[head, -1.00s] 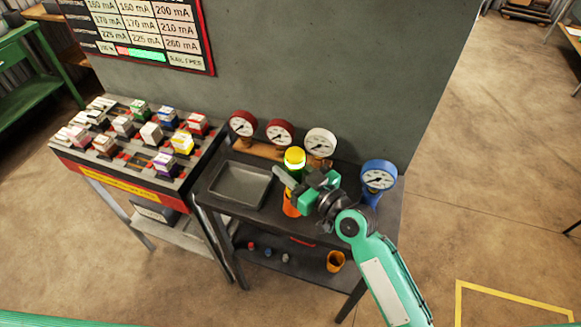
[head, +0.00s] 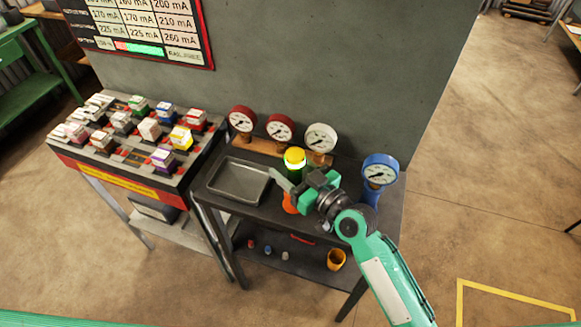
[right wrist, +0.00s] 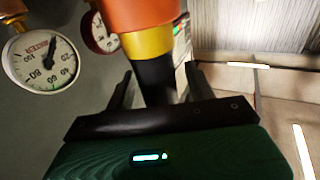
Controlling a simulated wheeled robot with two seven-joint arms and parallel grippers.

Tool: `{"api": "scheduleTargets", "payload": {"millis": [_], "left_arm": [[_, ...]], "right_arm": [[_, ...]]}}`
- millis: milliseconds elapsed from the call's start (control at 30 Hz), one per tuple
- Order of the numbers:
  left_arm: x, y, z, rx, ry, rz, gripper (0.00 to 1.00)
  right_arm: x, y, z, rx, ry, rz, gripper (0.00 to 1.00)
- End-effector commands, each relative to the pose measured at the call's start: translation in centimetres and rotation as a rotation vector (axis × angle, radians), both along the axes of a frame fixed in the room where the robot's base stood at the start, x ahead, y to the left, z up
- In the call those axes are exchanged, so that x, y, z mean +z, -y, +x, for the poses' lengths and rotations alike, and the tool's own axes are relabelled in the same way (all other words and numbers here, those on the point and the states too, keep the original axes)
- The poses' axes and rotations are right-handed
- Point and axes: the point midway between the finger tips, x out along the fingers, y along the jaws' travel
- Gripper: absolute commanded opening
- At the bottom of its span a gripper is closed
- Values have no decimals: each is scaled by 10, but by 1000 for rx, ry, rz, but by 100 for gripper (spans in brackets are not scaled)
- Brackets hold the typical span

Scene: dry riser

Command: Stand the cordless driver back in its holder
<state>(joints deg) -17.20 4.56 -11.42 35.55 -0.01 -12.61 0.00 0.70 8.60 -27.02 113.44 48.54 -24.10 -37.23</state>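My right gripper (head: 290,186) reaches in from the right over the dark table. In the right wrist view, its two fingers (right wrist: 158,85) stand on either side of a black shaft, with a slim gap showing. The shaft joins a yellow band and a wide orange part (right wrist: 155,14); I take this to be the cordless driver, but cannot tell whether the orange part is driver or holder. In the head view, the orange part (head: 290,204) shows below the gripper. A glowing yellow-topped piece (head: 295,158) stands just behind. The gripper hides what lies between. My left gripper is not visible.
A grey tray (head: 238,180) lies left of the gripper. Red and white gauges (head: 320,138) stand behind, and a blue gauge (head: 380,172) is at the right. An orange cup (head: 336,260) and small caps sit on the lower shelf. A block-covered bench (head: 122,180) adjoins left.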

Motion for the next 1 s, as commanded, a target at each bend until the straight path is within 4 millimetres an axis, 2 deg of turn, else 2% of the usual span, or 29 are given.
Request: {"api": "scheduleTargets", "payload": {"millis": [267,433,1000], "left_arm": [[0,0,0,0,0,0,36],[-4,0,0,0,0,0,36],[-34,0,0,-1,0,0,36]], "right_arm": [[-1,0,0,0,-3,-1,59],[-3,7,-7,0,0,-3,59],[-5,82,-81,1,0,-4,59]]}}
